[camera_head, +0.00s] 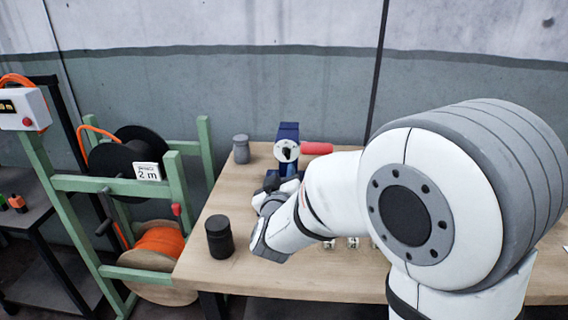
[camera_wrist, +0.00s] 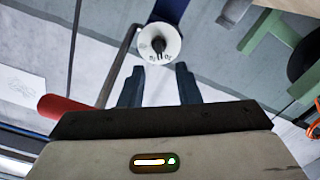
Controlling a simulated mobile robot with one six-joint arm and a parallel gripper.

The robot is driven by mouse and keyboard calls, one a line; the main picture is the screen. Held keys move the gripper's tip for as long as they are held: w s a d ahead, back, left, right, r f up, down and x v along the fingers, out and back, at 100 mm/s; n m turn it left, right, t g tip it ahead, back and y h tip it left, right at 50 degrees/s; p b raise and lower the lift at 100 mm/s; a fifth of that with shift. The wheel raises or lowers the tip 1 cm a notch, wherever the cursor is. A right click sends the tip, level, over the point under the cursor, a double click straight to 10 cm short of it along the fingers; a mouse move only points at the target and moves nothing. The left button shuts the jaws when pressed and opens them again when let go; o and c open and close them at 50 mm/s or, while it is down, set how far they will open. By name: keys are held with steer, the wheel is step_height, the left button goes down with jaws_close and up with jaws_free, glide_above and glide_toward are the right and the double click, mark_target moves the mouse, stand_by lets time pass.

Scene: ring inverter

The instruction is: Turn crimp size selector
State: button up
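The blue crimping machine (camera_head: 289,131) stands at the back of the wooden table. Its crimp size selector (camera_head: 286,152) is a round white dial with a dark centre knob. In the wrist view the dial (camera_wrist: 159,43) has small markings that I cannot read. My gripper (camera_wrist: 158,82) is open and empty. Its two dark fingers point at the dial, one to each side of it in the picture, with the dial beyond the fingertips. In the head view the wrist is just in front of the machine, and the fingers are hard to make out.
The machine's red handle (camera_head: 317,148) sticks out to the right and shows in the wrist view (camera_wrist: 66,109). A grey jar (camera_head: 241,149) and a black jar (camera_head: 219,237) stand on the table (camera_head: 205,278). A green rack (camera_head: 120,187) with cable spools is left.

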mark_target(286, 156)
steer(key=w, duration=0.7)
steer(key=shift+w+d, duration=0.15)
steer(key=shift+w, duration=0.25)
jaws_close()
